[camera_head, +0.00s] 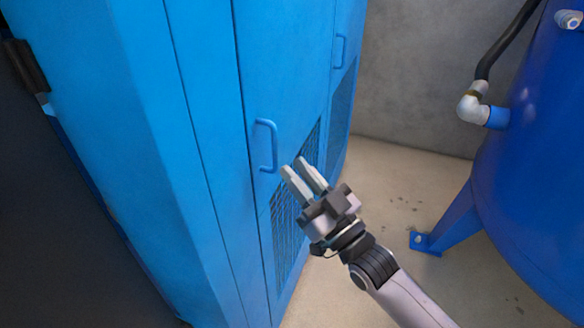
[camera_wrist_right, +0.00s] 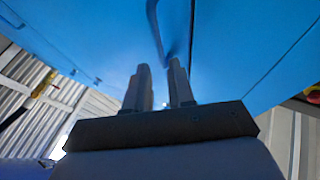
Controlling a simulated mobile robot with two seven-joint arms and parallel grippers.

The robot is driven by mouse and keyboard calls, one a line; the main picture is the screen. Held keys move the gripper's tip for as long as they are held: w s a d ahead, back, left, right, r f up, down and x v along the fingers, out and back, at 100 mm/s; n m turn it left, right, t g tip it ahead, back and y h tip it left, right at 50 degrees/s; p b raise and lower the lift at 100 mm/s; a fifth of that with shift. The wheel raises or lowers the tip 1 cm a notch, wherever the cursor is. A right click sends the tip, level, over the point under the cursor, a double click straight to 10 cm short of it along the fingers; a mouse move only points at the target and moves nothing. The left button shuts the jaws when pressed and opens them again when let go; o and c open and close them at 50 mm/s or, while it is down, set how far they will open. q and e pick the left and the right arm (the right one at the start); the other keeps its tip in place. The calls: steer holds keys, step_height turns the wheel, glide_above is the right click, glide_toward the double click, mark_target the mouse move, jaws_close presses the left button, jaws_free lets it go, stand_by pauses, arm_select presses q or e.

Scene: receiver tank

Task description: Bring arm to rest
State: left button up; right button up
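My right gripper (camera_head: 294,166) is beside the blue cabinet (camera_head: 200,130), its fingers pointing up and left toward the door front. A small gap shows between its two fingers, with nothing held. The blue door handle (camera_head: 268,145) is just left of and above the fingertips. In the right wrist view the fingers (camera_wrist_right: 160,68) stand apart, and the handle (camera_wrist_right: 154,25) shows beyond them; I cannot tell whether they touch it. My left gripper is not in the head view.
A second handle (camera_head: 339,51) is farther back on the cabinet. A blue tank (camera_head: 535,170) with a white elbow fitting (camera_head: 472,107), a black hose (camera_head: 505,42) and a foot (camera_head: 425,243) stands at the right. Bare floor (camera_head: 385,185) lies between cabinet and tank.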

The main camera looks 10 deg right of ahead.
stand_by(0.3)
steer(key=s+d+f+m+g+h+p, duration=0.1)
steer(key=s+d+f+g+h, duration=0.3)
steer(key=s+f, duration=0.6)
steer(key=s+d+f+m+g+h+p, duration=0.2)
steer(key=s+d+f+g+h, duration=0.3)
steer(key=f, duration=0.9)
steer(key=s+d+m, duration=0.1)
steer(key=s+d, duration=0.1)
steer(key=s, duration=0.2)
steer(key=shift+s+d+f, duration=0.35)
